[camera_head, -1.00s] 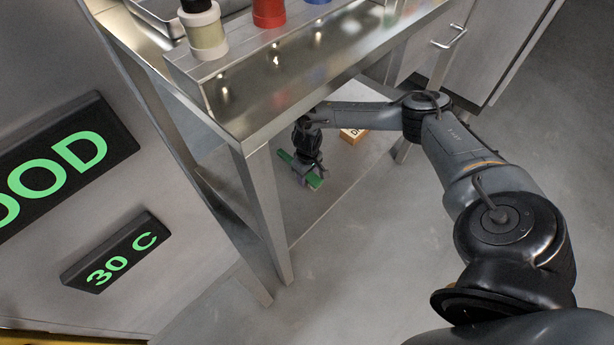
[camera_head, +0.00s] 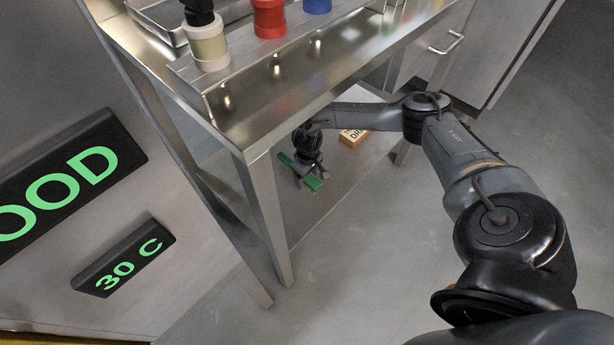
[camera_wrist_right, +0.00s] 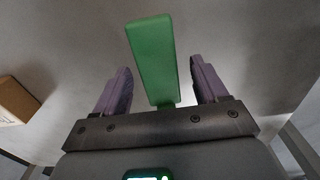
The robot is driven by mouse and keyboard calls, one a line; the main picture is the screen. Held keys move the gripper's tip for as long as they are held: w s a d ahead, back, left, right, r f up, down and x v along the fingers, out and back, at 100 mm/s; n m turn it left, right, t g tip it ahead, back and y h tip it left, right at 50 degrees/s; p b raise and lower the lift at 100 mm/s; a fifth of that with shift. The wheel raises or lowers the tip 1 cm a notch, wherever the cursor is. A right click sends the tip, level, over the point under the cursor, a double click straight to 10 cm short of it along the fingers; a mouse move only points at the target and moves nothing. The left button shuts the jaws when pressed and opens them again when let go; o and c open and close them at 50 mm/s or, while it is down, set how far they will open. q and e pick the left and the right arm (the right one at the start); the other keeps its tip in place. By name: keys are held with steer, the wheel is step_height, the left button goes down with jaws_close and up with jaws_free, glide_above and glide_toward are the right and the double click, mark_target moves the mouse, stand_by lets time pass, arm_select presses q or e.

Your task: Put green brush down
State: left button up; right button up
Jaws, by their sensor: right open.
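The green brush (camera_head: 313,183) is low under the steel table, at my right gripper (camera_head: 309,174). Its green part also shows in the right wrist view (camera_wrist_right: 152,55), standing between the two fingers. The right gripper (camera_wrist_right: 158,75) is open, with a gap visible on each side of the brush. In the head view the gripper hides the brush's middle. I cannot tell whether the brush rests on the surface below. My left gripper is not in view.
The steel table (camera_head: 262,105) stands over my right forearm, with a front leg (camera_head: 266,215) left of the gripper. A cardboard box (camera_head: 354,138) lies behind. Beige (camera_head: 207,46), red (camera_head: 269,18) and blue (camera_head: 317,5) containers stand on top. Open floor (camera_head: 400,270) lies in front.

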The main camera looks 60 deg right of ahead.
step_height(320, 180, up, 9)
steer(key=p, duration=0.6)
steer(key=shift+f, duration=0.1)
steer(key=shift+r+p, duration=0.6)
steer(key=shift+r, duration=0.2)
steer(key=shift+s, duration=0.1)
